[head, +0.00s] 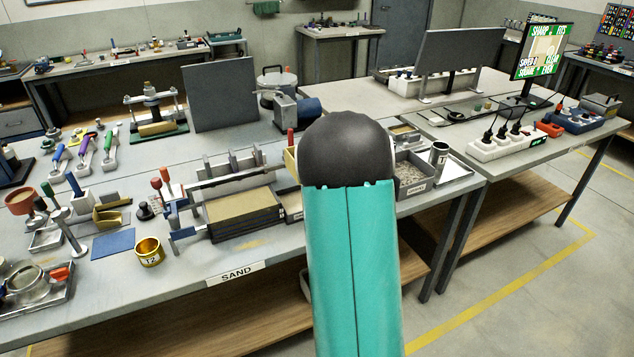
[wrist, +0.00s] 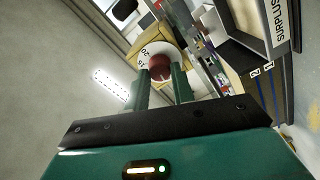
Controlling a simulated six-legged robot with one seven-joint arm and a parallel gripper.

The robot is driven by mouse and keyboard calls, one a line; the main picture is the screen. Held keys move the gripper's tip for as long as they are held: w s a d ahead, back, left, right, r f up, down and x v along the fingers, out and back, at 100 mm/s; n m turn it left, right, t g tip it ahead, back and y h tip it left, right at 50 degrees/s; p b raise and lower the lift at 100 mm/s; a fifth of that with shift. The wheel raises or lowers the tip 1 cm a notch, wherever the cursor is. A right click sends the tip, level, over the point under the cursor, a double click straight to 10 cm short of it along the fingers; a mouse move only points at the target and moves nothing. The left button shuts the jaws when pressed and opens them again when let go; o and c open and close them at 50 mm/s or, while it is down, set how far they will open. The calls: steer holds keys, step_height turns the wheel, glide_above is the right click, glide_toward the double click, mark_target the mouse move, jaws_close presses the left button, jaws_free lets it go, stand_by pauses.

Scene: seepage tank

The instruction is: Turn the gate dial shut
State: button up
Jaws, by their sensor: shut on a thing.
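The gate dial (wrist: 148,50) shows in the wrist view as a white disc with dark numbers, among them 20. A dark red knob (wrist: 160,66) stands at its middle, in front of a yellow body. My gripper (wrist: 161,80) has its two green fingers on either side of the knob, shut on it. In the head view my arm hides the gripper and the dial. Which way the dial's mark points cannot be read clearly.
A bin labelled SURPLUS (wrist: 283,25) lies at the upper right of the wrist view. In the head view a sand tray (head: 240,208) and a brass cup (head: 150,252) stand left of my arm. A grey tray of gravel (head: 410,175) is close on the right.

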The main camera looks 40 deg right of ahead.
stand_by(0.4)
steer(key=o, duration=1)
steer(key=shift+s, duration=0.1)
steer(key=v, duration=1.3)
steer(key=shift+s+a+r, duration=0.1)
steer(key=shift+s+a, duration=0.05)
steer(key=shift+s, duration=0.15)
